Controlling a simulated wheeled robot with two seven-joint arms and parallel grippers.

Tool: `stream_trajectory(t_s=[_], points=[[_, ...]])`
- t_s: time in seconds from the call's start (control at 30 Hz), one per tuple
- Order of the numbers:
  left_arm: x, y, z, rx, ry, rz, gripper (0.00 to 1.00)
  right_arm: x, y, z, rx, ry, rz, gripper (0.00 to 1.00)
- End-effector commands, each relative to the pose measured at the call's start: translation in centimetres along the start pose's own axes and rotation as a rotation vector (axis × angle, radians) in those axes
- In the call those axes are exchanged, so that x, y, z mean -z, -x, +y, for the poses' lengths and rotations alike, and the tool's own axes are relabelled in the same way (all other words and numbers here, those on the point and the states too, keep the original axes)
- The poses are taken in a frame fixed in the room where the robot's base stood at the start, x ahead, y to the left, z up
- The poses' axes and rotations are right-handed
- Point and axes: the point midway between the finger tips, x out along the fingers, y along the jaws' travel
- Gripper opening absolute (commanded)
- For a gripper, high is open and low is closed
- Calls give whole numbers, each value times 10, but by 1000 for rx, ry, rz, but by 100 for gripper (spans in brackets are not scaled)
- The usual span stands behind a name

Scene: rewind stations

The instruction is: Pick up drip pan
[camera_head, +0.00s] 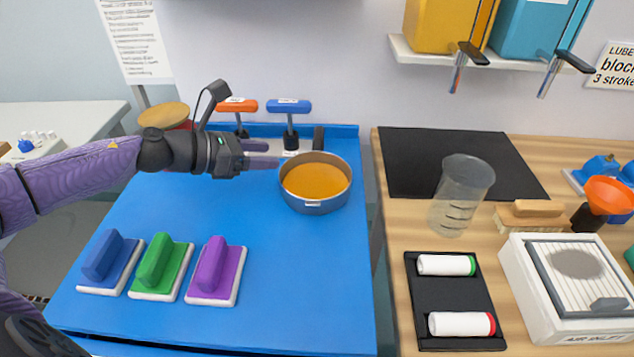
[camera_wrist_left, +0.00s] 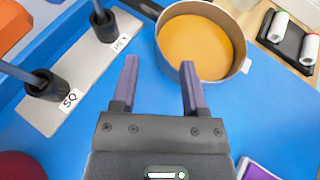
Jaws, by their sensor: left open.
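The drip pan (camera_head: 315,182) is a round grey pan with an orange-brown inside, standing near the back right of the blue worktop. Its dark handle (camera_head: 318,138) points to the back, and a small pale tab is on its front side. My left gripper (camera_head: 268,154) is open and empty, just left of the pan, with its fingers pointing toward it. In the left wrist view the pan (camera_wrist_left: 203,42) lies ahead of the gripper (camera_wrist_left: 159,63), and the right fingertip overlaps its near rim. I cannot tell whether it touches. My right gripper is not in view.
Behind my left gripper stand orange (camera_head: 237,105) and blue (camera_head: 289,106) T-handled tools in a holder. Blue, green (camera_head: 162,268) and purple blocks with handles sit at the front left. A clear beaker (camera_head: 461,195) stands on the wooden table at right. The blue surface before the pan is clear.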

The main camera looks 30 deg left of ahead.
Motion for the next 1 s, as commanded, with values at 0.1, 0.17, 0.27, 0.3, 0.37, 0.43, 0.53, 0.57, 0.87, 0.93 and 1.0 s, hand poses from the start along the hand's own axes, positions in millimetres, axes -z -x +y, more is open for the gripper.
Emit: stream_trajectory(t_s=[0.1,0.17,0.27,0.3,0.37,0.43,0.53,0.57,0.87,0.93,1.0], points=[[-1,-9,0,1,0,-3,57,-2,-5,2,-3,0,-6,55],[-2,-11,0,1,0,-2,57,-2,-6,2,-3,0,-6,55],[-2,-18,0,1,0,-4,57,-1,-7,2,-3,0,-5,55],[-1,-23,0,1,0,-6,57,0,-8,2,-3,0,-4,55],[0,-34,1,1,0,-7,57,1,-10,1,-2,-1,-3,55],[1,-47,1,2,0,-7,57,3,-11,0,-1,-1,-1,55],[1,-60,1,0,1,-4,57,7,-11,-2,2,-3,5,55],[1,-62,1,0,1,-4,57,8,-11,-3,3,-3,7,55],[2,-64,1,1,1,-1,40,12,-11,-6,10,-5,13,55],[2,-64,1,1,1,-1,25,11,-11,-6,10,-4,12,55],[2,-64,1,1,1,-1,10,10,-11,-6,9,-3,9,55]])
